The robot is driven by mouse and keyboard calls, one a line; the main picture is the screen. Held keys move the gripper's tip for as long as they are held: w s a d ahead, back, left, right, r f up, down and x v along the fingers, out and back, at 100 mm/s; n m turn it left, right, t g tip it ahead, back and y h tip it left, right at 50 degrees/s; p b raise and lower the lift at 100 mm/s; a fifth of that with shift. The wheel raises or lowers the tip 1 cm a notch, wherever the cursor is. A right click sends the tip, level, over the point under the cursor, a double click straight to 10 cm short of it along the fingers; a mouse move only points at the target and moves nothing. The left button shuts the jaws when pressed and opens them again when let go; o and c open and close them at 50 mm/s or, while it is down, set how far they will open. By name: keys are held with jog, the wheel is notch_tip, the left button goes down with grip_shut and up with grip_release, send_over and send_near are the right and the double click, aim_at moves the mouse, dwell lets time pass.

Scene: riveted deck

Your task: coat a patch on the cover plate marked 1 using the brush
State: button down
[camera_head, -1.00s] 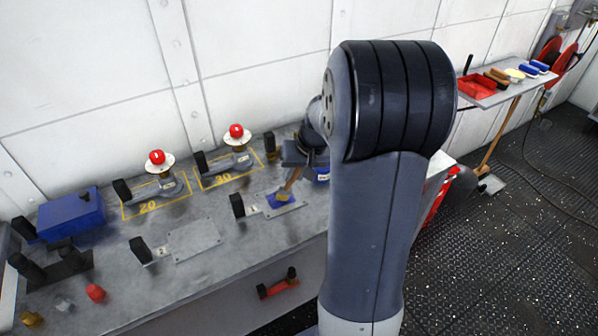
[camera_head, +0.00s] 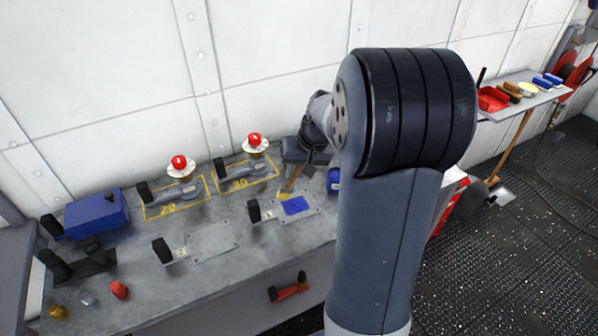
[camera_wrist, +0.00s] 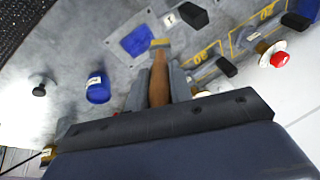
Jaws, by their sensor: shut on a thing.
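My gripper (camera_head: 305,158) is shut on the wooden handle of a brush (camera_head: 291,182). In the wrist view the brush (camera_wrist: 159,82) sticks out from between the fingers, its pale bristles pointing away from them. The cover plate marked 1 (camera_head: 312,201) lies flat on the grey bench, with a black block and its number tag at its left. A blue coated patch (camera_head: 294,205) covers the middle of the plate and also shows in the wrist view (camera_wrist: 137,40). The bristles are at the patch's wall-side edge; whether they touch the plate I cannot tell.
A blue pot (camera_wrist: 97,88) stands near the plate, partly behind my arm in the head view. Red-knobbed valves (camera_head: 181,168) stand in yellow outlines near the wall. The plate marked 2 (camera_head: 215,241) lies to the left. A blue box (camera_head: 96,214) sits farther left.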

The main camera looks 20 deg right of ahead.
jog(key=shift+r+p, duration=0.6)
jog(key=shift+r, duration=0.6)
